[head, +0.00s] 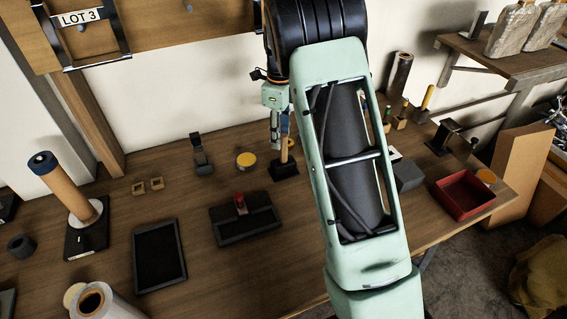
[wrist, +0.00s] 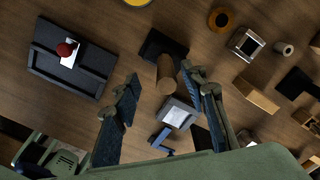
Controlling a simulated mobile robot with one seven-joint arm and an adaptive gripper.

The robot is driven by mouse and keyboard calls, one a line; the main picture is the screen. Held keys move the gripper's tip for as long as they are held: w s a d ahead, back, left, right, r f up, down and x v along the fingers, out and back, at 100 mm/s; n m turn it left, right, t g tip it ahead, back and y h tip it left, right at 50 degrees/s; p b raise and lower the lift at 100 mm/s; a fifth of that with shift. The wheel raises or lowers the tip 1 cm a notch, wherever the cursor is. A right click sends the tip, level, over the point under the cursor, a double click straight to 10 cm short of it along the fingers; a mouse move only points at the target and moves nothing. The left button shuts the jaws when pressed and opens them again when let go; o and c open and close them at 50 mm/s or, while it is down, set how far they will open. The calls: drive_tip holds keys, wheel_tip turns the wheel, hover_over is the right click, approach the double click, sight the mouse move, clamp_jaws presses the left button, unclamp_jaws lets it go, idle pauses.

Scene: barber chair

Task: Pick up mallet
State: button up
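What looks like the mallet stands upright, its wooden handle (head: 284,150) rising from a dark block (head: 284,169) on the bench, left of my arm. In the wrist view the brown handle (wrist: 166,76) points toward the camera, with the dark block (wrist: 160,45) behind it. My gripper (wrist: 160,82) is open, its two fingers spread either side of the handle's end. I cannot tell whether either finger touches it. In the head view my gripper (head: 277,130) is beside the upper handle and partly overlaps it.
A dark tray with a red-topped item (head: 240,205) lies left of the mallet, with a yellow-topped tin (head: 246,160) behind. A flat dark tray (head: 159,256) lies farther left. A red box (head: 464,195) sits at right. A small grey-framed item (wrist: 176,113) shows near the fingers.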

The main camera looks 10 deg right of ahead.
sight(283, 145)
drive_tip(key=f, duration=0.2)
drive_tip(key=d+f, duration=0.1)
drive_tip(key=f, duration=0.1)
drive_tip(key=shift+f, duration=0.4)
drive_tip(key=shift+w, duration=0.1)
clamp_jaws()
